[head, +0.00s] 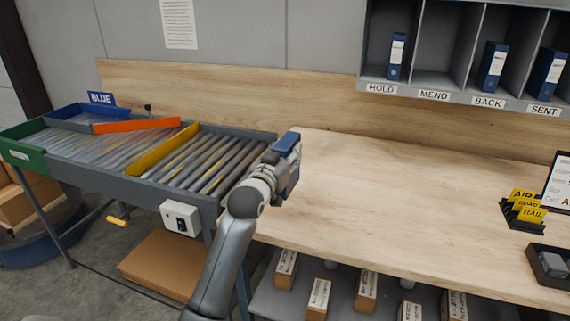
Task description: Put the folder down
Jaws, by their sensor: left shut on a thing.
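My left gripper (282,156) is above the left end of the wooden worktop, beside the roller conveyor. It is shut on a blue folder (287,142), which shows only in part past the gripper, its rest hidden. I cannot tell whether the folder touches the worktop. A wall rack (435,80) has compartments labelled HOLD, MEND, BACK and SENT. Blue folders stand in HOLD (396,57), BACK (492,66) and SENT (547,73); MEND looks empty. My right gripper is not in view.
The worktop (390,190) is clear across its middle. Yellow cards (528,207) and a dark tray (550,265) lie at its right. The roller conveyor (150,160) carries orange and yellow bars. Labelled boxes (318,298) sit on a shelf below.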

